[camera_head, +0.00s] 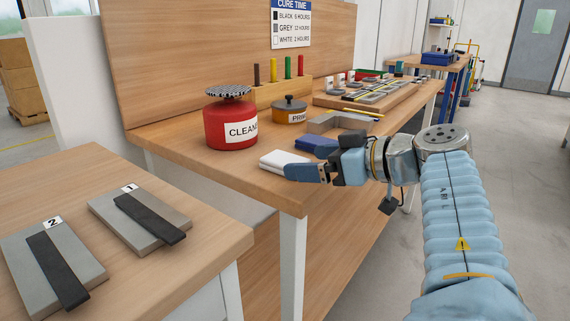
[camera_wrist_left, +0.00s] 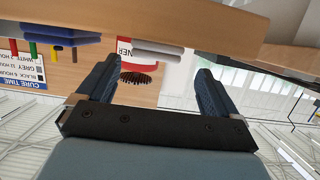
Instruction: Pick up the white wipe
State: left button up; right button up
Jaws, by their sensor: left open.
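The white wipe (camera_head: 281,159) is a small folded pad lying flat near the front edge of the wooden bench. In the left wrist view the white wipe (camera_wrist_left: 158,48) appears upside down, lined up with the gap between the fingers. My left gripper (camera_head: 306,171) is at the bench edge, right beside the wipe; one finger overlaps it in the head view. In the left wrist view my left gripper (camera_wrist_left: 158,66) is open, with nothing clearly held. I cannot tell whether a finger touches the wipe. My right gripper is out of view.
A folded blue wipe (camera_head: 315,146) lies just right of the white one. Behind stand a red cleaner tin (camera_head: 230,125) and an ochre primer pot (camera_head: 289,112). A rack of coloured tubes (camera_head: 285,92) is further back. A nearer table (camera_head: 190,190) holds two grey plates with black strips.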

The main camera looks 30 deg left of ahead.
aim_at(289, 159)
pick_arm(q)
jog(key=x, duration=0.5)
jog(key=shift+w+a+p, duration=0.2)
jog(key=shift+w+p, duration=0.1)
jog(key=shift+c, duration=0.2)
jog(key=c, duration=1)
